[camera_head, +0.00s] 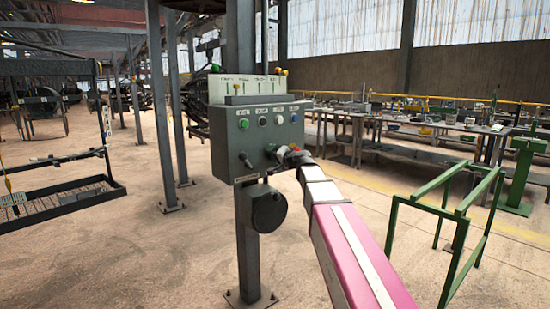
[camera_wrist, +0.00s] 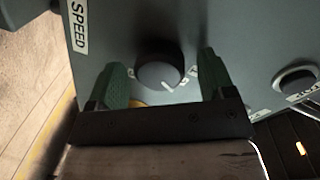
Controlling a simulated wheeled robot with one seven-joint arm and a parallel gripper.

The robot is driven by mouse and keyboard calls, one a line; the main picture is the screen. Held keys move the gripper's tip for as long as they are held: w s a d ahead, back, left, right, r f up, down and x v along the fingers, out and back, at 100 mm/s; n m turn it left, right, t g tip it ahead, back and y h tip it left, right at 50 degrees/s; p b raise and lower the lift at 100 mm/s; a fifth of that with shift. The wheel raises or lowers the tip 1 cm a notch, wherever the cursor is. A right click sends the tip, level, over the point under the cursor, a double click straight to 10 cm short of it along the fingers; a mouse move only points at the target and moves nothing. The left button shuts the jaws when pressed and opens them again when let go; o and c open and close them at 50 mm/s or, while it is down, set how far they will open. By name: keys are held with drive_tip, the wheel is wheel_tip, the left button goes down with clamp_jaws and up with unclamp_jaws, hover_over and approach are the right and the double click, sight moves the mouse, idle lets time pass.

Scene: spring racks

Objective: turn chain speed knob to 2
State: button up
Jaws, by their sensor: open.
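The grey-green control box (camera_head: 262,118) is mounted on a post. In the wrist view, a round grey knob (camera_wrist: 158,74) with a white pointer line sits on the panel face, close to a white label reading "SPEED" (camera_wrist: 78,26). The pointer line is toward the lower right of that picture; I cannot read the scale numbers. My gripper (camera_wrist: 163,82) is open, with one green fingertip on each side of the knob; I cannot tell whether they touch it. In the head view my gripper (camera_head: 291,155) is at the panel's lower right and hides the knob.
Another dark knob (camera_wrist: 295,80) shows at right in the wrist view. A green frame (camera_head: 450,212) stands at right; benches (camera_head: 385,122) stand behind.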

drive_tip(key=f+v, duration=0.1)
drive_tip(key=v, duration=0.9)
drive_tip(key=shift+s+d+r, duration=0.25)
drive_tip(key=shift+s+r, duration=0.05)
drive_tip(key=shift+r, duration=0.2)
drive_tip(key=s+f+n+g+h, duration=0.15)
drive_tip(key=s+f+g, duration=0.3)
drive_tip(key=f, duration=0.95)
drive_tip(key=s+f+n+g+h, duration=0.1)
drive_tip(key=s+f+g+h, duration=0.35)
drive_tip(key=f, duration=0.85)
drive_tip(key=s+d+f+n+g+h, duration=0.1)
drive_tip(key=s+d+f+g+h, duration=0.1)
drive_tip(key=s+f, duration=0.6)
drive_tip(key=s+d+f+g+h, duration=0.2)
drive_tip(key=s+d+f, duration=0.3)
drive_tip(key=s+f, duration=0.3)
drive_tip(key=shift+d+f+n+g, duration=0.35)
drive_tip(key=shift+g, duration=0.05)
